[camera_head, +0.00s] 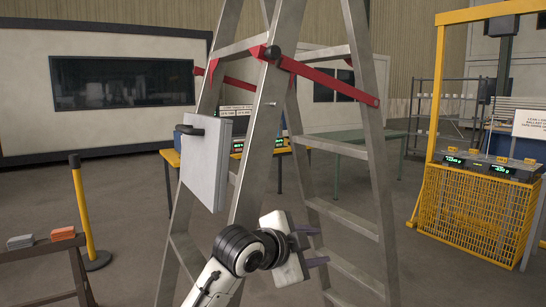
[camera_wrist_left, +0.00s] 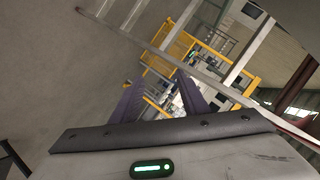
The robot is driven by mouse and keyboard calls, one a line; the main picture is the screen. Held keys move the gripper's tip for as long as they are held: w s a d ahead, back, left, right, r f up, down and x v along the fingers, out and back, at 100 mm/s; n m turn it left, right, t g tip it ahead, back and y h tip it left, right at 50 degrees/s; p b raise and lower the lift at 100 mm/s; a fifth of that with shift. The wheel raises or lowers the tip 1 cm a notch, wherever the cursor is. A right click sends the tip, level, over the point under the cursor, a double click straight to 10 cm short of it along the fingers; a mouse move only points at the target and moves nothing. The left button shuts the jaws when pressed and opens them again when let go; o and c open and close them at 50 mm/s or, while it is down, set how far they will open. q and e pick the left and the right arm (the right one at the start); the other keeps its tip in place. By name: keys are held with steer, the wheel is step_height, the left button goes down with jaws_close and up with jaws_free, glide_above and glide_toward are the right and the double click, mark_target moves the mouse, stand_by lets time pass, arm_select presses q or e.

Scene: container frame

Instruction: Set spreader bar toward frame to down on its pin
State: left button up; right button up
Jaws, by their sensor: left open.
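A tall grey A-frame ladder (camera_head: 255,150) stands in the middle of the head view. A red spreader bar (camera_head: 325,80) runs from a black knob (camera_head: 272,52) on the near leg, sloping down to the right across another leg. A second red bar (camera_head: 238,82) shows partly behind the legs at left. I cannot tell whether either bar sits on a pin. My left gripper (camera_head: 312,245) is low by the ladder, well below the bars, with its fingers apart and empty. Its fingers also show in the left wrist view (camera_wrist_left: 158,100). My right gripper is out of view.
A white panel box with a black handle (camera_head: 205,160) is on the ladder's left side. A yellow post (camera_head: 82,210) and a bench (camera_head: 45,250) stand at left. A yellow mesh cage (camera_head: 475,208) stands at right, with open floor before it.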

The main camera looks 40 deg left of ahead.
arm_select(q)
steer(key=s+a+r+m+t+p, duration=0.1)
steer(key=s+a+r+m, duration=0.1)
steer(key=r, duration=1.1)
steer(key=s+a+r+m+t, duration=0.1)
steer(key=s+a+r+m, duration=0.15)
steer(key=r, duration=0.95)
steer(key=m+t+y+p, duration=0.1)
steer(key=m+t, duration=0.1)
glide_toward(269, 51)
steer(key=shift+w, duration=1.85)
steer(key=w, duration=0.2)
steer(key=w+p, duration=0.1)
steer(key=w, duration=0.2)
steer(key=w+p, duration=0.1)
steer(key=w, duration=0.2)
steer(key=shift+f, duration=0.4)
jaws_close()
